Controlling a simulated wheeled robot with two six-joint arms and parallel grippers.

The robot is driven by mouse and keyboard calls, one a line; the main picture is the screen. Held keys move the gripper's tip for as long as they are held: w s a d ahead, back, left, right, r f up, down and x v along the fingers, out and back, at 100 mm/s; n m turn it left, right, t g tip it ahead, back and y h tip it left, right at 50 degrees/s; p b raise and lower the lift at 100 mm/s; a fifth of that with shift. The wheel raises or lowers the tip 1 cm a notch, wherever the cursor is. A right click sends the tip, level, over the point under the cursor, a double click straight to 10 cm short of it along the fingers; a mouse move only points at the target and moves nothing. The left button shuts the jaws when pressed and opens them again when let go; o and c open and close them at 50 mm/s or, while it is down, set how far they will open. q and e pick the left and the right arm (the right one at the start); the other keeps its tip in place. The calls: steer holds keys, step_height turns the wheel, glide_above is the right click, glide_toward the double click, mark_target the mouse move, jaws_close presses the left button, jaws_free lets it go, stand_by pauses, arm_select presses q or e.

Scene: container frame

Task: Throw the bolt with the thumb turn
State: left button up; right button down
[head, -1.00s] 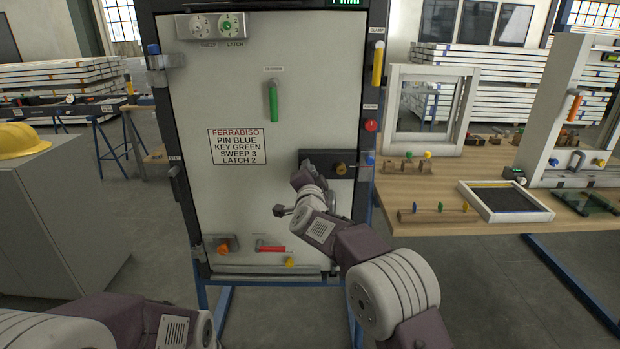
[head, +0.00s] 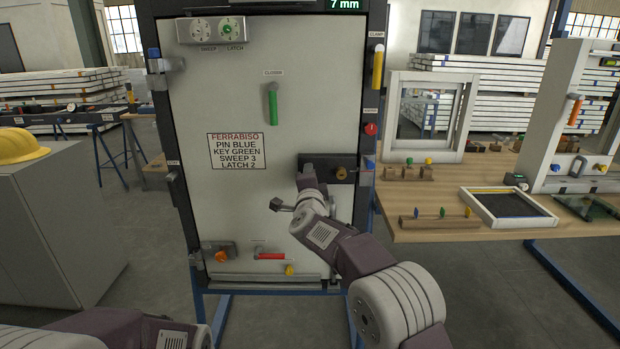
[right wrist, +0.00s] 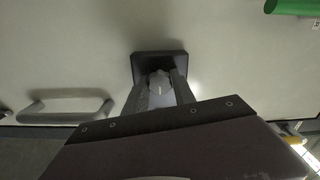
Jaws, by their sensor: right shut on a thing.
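The white door panel (head: 225,100) stands upright in a dark frame. A dark lock case (head: 335,162) with a brass cylinder (head: 342,172) sits at its right edge. My right gripper (head: 308,173) is at the left end of the case. In the right wrist view, my right gripper (right wrist: 160,88) has its fingers shut around the grey thumb turn (right wrist: 160,82), in front of a dark square plate (right wrist: 157,62). The fingers hide the thumb turn's sides. The bolt itself cannot be made out. My left gripper is out of view; only its arm shows at bottom left.
A grey bar handle (right wrist: 65,105) is left of the gripper in the wrist view. A green closer handle (head: 272,103), an orange knob (head: 221,256) and a red lever (head: 270,256) are on the panel. A wooden bench (head: 440,230) with parts stands right.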

steer(key=c, duration=1)
jaws_free()
steer(key=shift+c, duration=0.2)
steer(key=s+b, duration=0.1)
steer(key=s, duration=0.8)
